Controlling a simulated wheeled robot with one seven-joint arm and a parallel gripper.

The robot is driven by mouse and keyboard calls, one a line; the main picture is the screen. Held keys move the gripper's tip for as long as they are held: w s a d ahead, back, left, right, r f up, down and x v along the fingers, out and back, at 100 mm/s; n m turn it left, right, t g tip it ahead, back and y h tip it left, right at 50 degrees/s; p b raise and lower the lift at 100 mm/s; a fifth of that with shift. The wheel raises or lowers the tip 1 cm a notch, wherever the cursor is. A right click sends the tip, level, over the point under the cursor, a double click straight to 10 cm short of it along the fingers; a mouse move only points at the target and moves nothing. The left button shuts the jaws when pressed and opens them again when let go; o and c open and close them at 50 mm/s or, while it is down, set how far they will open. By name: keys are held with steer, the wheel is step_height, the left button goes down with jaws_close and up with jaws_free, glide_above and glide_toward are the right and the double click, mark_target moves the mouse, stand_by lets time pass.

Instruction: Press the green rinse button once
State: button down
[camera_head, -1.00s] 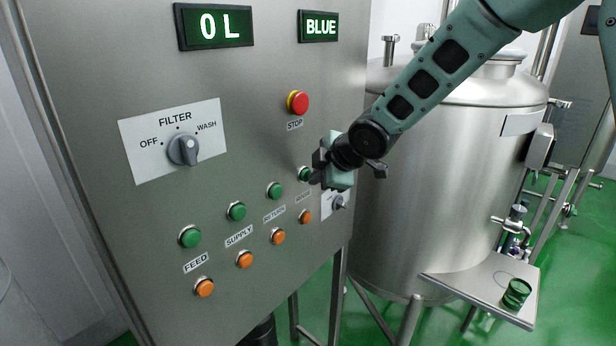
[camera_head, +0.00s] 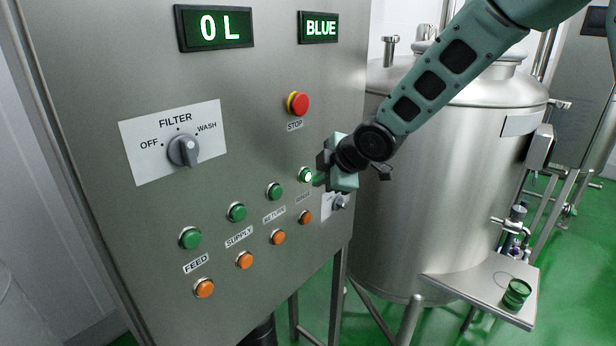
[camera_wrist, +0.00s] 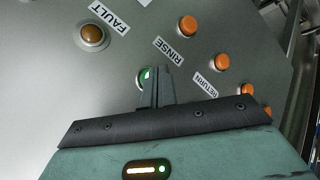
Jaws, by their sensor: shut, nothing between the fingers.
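The green rinse button (camera_head: 305,175) is the rightmost of the green row on the grey panel, and it is lit bright. In the wrist view the closed fingertips (camera_wrist: 161,74) lie beside and partly over the button. I cannot tell whether they touch it.
Other green buttons (camera_head: 237,211) and orange buttons (camera_head: 278,237) run along the panel (camera_head: 250,130). A red stop button (camera_head: 299,103) sits above, and a filter knob (camera_head: 184,150) is at left. A steel tank (camera_head: 440,190) stands to the right.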

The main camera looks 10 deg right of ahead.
steer(key=shift+s+d, duration=0.15)
steer(key=shift+s, duration=0.05)
steer(key=s+d, duration=0.1)
steer(key=s, duration=0.1)
steer(key=s+d, duration=0.1)
steer(key=s, duration=0.1)
steer(key=shift+d+p, duration=0.4)
stand_by(0.6)
steer(key=s+a+f+m+g+h+b, duration=0.1)
steer(key=s+a+f+m+g+b, duration=0.1)
steer(key=s, duration=0.8)
steer(key=s+a+f+m+g+h+b, duration=0.1)
steer(key=s+a+f+m+g+b, duration=0.2)
steer(key=s, duration=0.8)
steer(key=s+a+f+m+g+h+b, duration=0.1)
steer(key=s+a+f+m+g+b, duration=0.1)
steer(key=s+f+b, duration=0.4)
steer(key=s+f+m+g, duration=0.1)
steer(key=s+m, duration=0.1)
steer(key=s, duration=0.2)
steer(key=shift+s+a+f+b, duration=0.15)
steer(key=shift+s+f+b, duration=0.15)
